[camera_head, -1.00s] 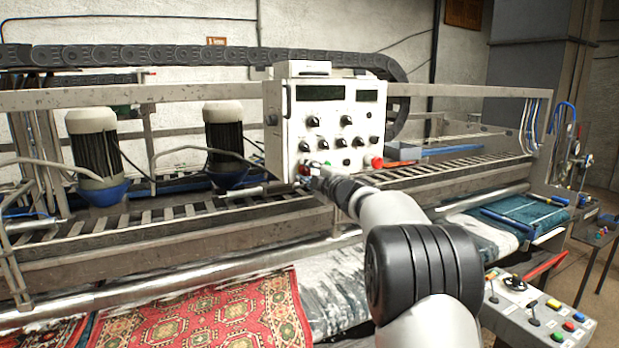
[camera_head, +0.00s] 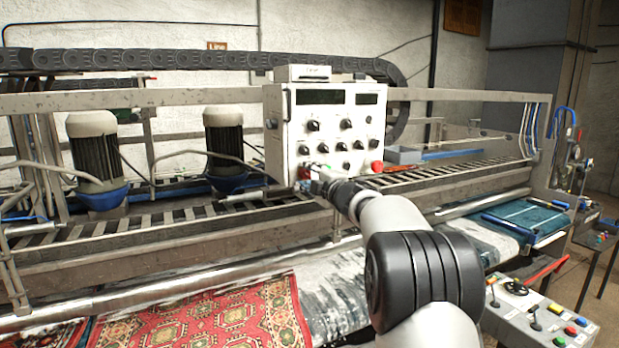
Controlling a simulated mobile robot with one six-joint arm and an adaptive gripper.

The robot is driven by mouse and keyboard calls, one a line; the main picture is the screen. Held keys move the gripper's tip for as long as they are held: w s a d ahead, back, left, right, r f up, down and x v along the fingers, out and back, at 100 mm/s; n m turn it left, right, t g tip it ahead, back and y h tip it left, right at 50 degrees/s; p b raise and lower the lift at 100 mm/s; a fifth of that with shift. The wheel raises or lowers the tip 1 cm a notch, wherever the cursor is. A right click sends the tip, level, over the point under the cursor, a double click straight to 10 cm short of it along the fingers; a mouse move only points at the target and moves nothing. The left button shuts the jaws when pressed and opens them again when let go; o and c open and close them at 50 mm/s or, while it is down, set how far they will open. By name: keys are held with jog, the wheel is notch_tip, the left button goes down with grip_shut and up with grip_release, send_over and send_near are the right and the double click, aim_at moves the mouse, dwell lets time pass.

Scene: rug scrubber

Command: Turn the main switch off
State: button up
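A white control box (camera_head: 280,126) with two dark displays and several black knobs (camera_head: 346,124) stands on the machine's frame. A red button (camera_head: 377,167) sits at its lower right. Which control is the main switch I cannot tell. My gripper (camera_head: 312,178) is at the lower left of the box's face, close to or touching it. The gripper is small and dark here, and my arm reaches to it from the lower right. Whether its fingers are open or shut does not show. Any control right behind the gripper is partly hidden.
Two motors with blue bases (camera_head: 97,155) (camera_head: 225,140) stand left of the box. A long metal roller (camera_head: 150,293) runs below it, over a red patterned rug (camera_head: 200,325). A second control panel (camera_head: 540,325) with coloured buttons is at the lower right.

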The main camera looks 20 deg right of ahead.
jog(key=shift+o, duration=0.8)
jog(key=s, duration=1.2)
jog(key=shift+d, duration=0.2)
